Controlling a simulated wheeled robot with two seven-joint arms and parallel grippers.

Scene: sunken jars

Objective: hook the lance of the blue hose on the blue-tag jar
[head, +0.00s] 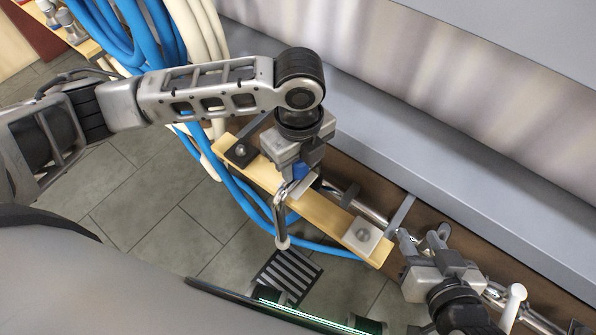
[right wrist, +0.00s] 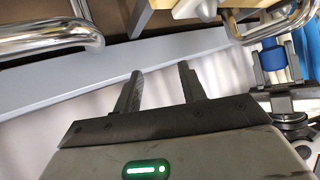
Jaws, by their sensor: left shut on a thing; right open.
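My left gripper (head: 299,172) is shut on a chrome lance (head: 280,215) with a blue collar (head: 300,171). The lance's bent end hangs down to a pale tip over the floor side of a wooden board. In the right wrist view the blue collar (right wrist: 267,57) shows in my left gripper at the right, with bent chrome above it. The blue hose (head: 235,185) hangs in loops and runs beneath the board. My right gripper (head: 425,245) is open and empty, beside a chrome rail; its fingers (right wrist: 160,88) stand apart. I cannot make out a blue-tag jar.
A grey ledge (head: 430,170) runs along the wall. Cream hoses (head: 203,40) hang at the upper left. A striped floor grate (head: 286,276) lies below.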

